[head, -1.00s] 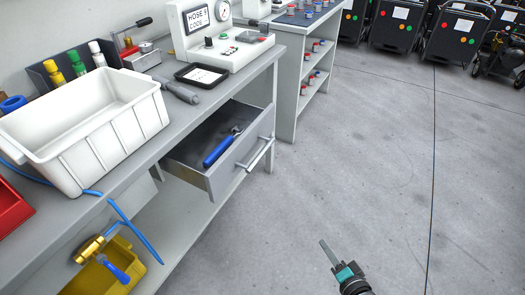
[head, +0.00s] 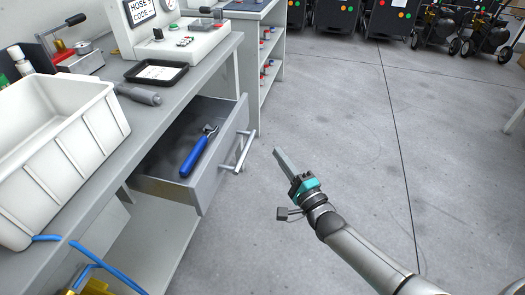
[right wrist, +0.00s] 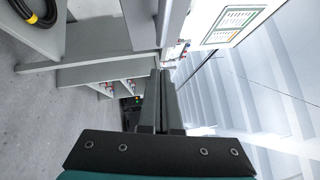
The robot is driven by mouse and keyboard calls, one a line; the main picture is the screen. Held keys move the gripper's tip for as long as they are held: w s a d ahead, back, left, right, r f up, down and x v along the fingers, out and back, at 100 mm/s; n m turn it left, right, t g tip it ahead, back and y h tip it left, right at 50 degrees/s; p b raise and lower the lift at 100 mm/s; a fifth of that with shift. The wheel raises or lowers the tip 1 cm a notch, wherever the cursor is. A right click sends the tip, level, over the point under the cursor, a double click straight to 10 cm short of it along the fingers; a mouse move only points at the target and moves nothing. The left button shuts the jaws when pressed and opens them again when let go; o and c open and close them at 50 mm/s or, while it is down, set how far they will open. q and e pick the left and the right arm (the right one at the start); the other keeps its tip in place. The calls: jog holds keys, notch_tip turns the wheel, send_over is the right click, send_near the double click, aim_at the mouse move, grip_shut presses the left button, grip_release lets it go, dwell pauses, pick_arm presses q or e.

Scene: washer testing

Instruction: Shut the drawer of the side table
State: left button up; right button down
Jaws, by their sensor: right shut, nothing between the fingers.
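The side table's grey drawer (head: 210,172) stands pulled out from under the worktop in the head view. Its bar handle (head: 243,152) is on the front face. A blue-handled tool (head: 195,155) lies inside the drawer. My right gripper (head: 280,155) is to the right of the drawer front, apart from the handle, with its fingers together and empty. In the right wrist view the closed fingers (right wrist: 160,100) point ahead towards grey furniture panels. My left gripper is not in view.
On the worktop (head: 155,118) are a white bin (head: 60,150), a black tray (head: 156,72) and a gauge box (head: 165,35). A shelf unit (head: 248,75) stands beyond the drawer. The floor (head: 340,110) to the right is clear.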

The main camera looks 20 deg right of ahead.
aim_at(205, 140)
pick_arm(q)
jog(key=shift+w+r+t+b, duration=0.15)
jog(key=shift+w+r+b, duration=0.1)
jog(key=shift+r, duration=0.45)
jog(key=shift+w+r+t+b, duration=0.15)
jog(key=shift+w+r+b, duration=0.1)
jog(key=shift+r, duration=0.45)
pick_arm(e)
jog(key=shift+w+a+r, duration=0.2)
jog(key=shift+w+a, duration=0.4)
jog(key=shift+w, duration=0.05)
jog(key=shift+w+a+r, duration=0.2)
jog(key=shift+w+a, duration=0.45)
jog(key=shift+w+a+r, duration=0.2)
jog(key=shift+w+a, duration=0.4)
jog(key=shift+w, duration=0.05)
